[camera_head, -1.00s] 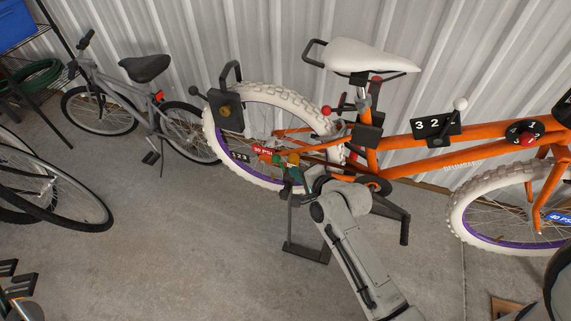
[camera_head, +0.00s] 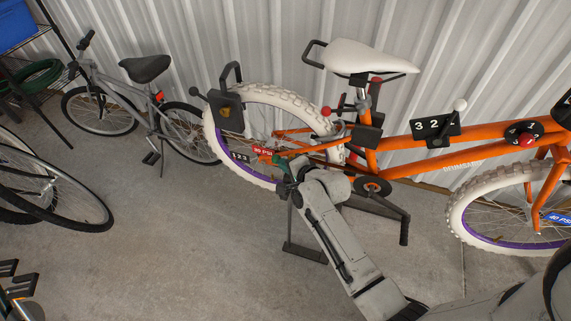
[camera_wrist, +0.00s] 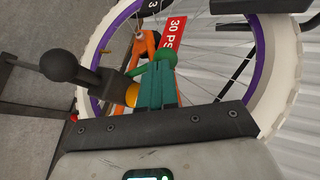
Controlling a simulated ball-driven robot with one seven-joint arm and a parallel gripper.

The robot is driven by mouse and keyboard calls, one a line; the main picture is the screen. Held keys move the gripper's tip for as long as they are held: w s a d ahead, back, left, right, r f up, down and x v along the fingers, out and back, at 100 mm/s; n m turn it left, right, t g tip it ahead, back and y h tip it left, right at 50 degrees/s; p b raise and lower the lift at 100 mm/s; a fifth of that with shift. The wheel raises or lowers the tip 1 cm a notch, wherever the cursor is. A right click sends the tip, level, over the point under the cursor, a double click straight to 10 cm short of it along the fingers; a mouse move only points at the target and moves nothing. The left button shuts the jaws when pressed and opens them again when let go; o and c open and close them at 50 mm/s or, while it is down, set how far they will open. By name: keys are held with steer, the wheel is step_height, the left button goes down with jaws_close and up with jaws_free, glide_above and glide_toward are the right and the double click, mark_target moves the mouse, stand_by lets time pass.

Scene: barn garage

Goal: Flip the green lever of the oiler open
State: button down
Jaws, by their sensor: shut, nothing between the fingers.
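The green lever (camera_wrist: 166,57) shows in the wrist view just beyond my fingertips, partly hidden by them. A yellow-orange rounded part (camera_wrist: 132,94), apparently of the oiler, sits left of the fingers. My gripper (camera_wrist: 156,72) has its teal fingers together, with nothing between them. The tips overlap the lever in the picture; I cannot tell whether they touch it. In the head view, a small green patch (camera_head: 281,161) shows by the rear wheel's hub area, and my arm hides most of the oiler.
A black ball-ended handle (camera_wrist: 60,66) stands close left of my fingers. The orange bike's rear wheel (camera_head: 268,94), with a red 30 PSI tag (camera_wrist: 171,35), is just beyond. The crank (camera_head: 390,205) lies right of my arm. Open floor (camera_head: 180,250) lies left.

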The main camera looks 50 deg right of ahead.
steer(key=shift+w+a+r+g+p, duration=0.15)
steer(key=shift+w+g+p, duration=0.25)
steer(key=shift+p, duration=0.5)
steer(key=w+n+g, duration=0.1)
steer(key=g, duration=0.1)
steer(key=w+a+f+n+g+h, duration=0.1)
steer(key=w+g, duration=0.1)
steer(key=g, duration=0.1)
steer(key=w+f+n+g+h, duration=0.1)
steer(key=g, duration=0.1)
steer(key=shift+w+a+g, duration=0.2)
steer(key=shift+a+g, duration=0.1)
steer(key=shift+g, duration=0.1)
steer(key=shift+s, duration=0.15)
steer(key=shift+s+d+f+p, duration=0.15)
steer(key=shift+s+d+p, duration=0.15)
steer(key=shift+s+p, duration=0.2)
steer(key=shift+s, duration=0.1)
